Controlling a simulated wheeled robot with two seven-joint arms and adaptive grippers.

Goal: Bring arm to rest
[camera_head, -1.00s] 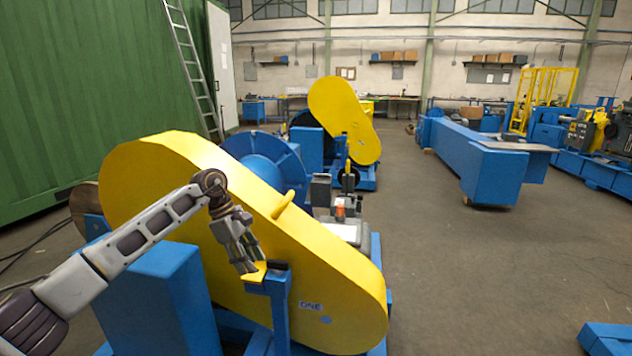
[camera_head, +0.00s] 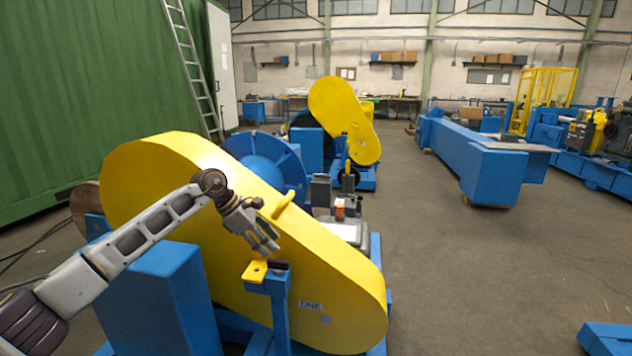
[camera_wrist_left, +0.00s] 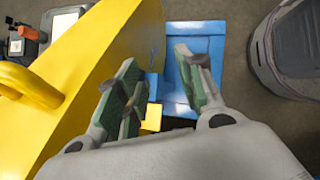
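My left gripper (camera_head: 268,245) hangs in front of the yellow chain guard marked "ONE" (camera_head: 330,270), just above a small yellow plate (camera_head: 254,271) on a blue post (camera_head: 280,305). In the left wrist view its fingers (camera_wrist_left: 165,85) are spread apart with nothing between them. The yellow plate (camera_wrist_left: 152,118) shows beyond the fingers there. The guard (camera_wrist_left: 95,40) fills the left of that view, with its curved yellow handle (camera_wrist_left: 30,85). My right gripper is in neither view.
A blue box housing (camera_head: 160,295) stands below my left forearm. A second machine with a yellow guard (camera_head: 345,115) stands behind. A long blue beam (camera_head: 480,165) is at the right. The floor (camera_head: 470,270) between is clear.

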